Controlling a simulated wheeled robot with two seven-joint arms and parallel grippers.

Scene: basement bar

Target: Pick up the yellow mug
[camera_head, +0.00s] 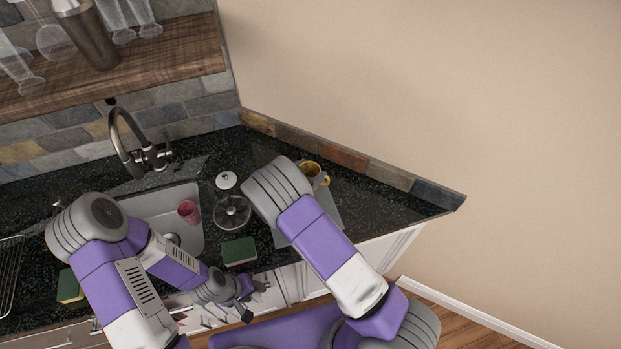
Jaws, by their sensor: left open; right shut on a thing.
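The yellow mug (323,181) is at the back right of the dark counter, near the stone backsplash. Its rim and part of its side show; my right arm hides the rest. I cannot tell whether it touches the surface below. The thick grey joint of my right arm is just left of the mug in the picture. My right gripper is hidden behind that arm, so its hold on anything cannot be seen. My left gripper (256,300) is open and empty, low in front of the cabinet, well away from the mug.
A grey board (329,204) lies by the mug. A glass vessel with a white knob (230,181), a green sponge (239,251) and a sink (160,205) with a pink cup (188,211) are to the left. A wooden shelf (170,55) with glassware hangs above. The right counter end is clear.

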